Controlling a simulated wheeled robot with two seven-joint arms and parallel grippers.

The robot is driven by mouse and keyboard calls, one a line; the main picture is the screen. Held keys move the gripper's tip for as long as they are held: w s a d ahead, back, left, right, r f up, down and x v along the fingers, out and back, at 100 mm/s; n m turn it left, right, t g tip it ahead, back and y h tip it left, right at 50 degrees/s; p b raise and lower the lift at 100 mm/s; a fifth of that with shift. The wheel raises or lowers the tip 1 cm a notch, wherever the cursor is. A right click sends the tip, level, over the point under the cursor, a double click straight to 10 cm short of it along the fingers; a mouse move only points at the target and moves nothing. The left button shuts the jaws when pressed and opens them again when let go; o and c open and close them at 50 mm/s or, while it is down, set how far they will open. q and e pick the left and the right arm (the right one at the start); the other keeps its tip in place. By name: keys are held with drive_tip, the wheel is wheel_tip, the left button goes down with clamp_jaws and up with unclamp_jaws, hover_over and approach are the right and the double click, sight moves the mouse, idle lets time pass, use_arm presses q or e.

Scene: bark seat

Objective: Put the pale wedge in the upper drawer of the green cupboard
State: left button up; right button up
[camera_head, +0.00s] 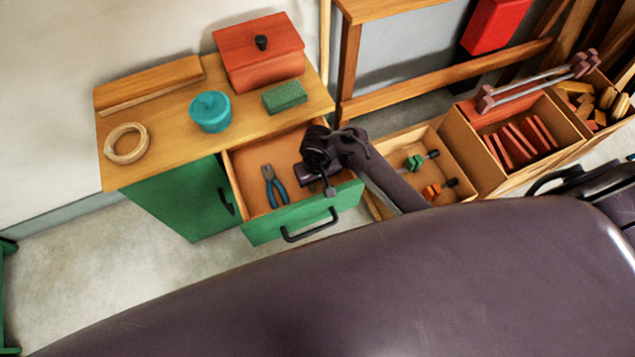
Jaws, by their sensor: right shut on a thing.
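The green cupboard (176,197) stands at the left with a wooden top. Its upper drawer (252,166) is pulled open, with a black handle on its green front. Blue-handled pliers (272,186) lie in the drawer. My right gripper (329,186) comes in from the right and reaches down into the right part of the drawer, close behind the front panel. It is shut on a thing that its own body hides. I cannot make out the pale wedge anywhere in this view. My left gripper is not in view.
On the cupboard top are a red box (258,58), a turquoise pot (210,112), a green block (285,97), a tape ring (127,143) and a long wooden piece (150,85). Open crates with clamps (415,161) and red blocks (520,143) stand at the right.

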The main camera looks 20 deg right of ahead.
sight(318, 184)
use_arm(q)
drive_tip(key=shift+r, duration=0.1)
use_arm(e)
drive_tip(key=shift+f, duration=0.1)
drive_tip(key=o, duration=0.5)
drive_tip(key=shift+f, duration=0.1)
drive_tip(key=o, duration=0.5)
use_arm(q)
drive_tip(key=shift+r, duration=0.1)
use_arm(e)
drive_tip(key=shift+r, duration=0.55)
use_arm(q)
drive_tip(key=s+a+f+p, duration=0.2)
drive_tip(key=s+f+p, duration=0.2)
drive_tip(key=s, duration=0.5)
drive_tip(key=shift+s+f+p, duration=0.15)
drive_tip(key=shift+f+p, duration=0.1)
drive_tip(key=shift+p, duration=0.3)
use_arm(e)
wheel_tip(318, 184, up, 11)
drive_tip(key=shift+r, duration=0.1)
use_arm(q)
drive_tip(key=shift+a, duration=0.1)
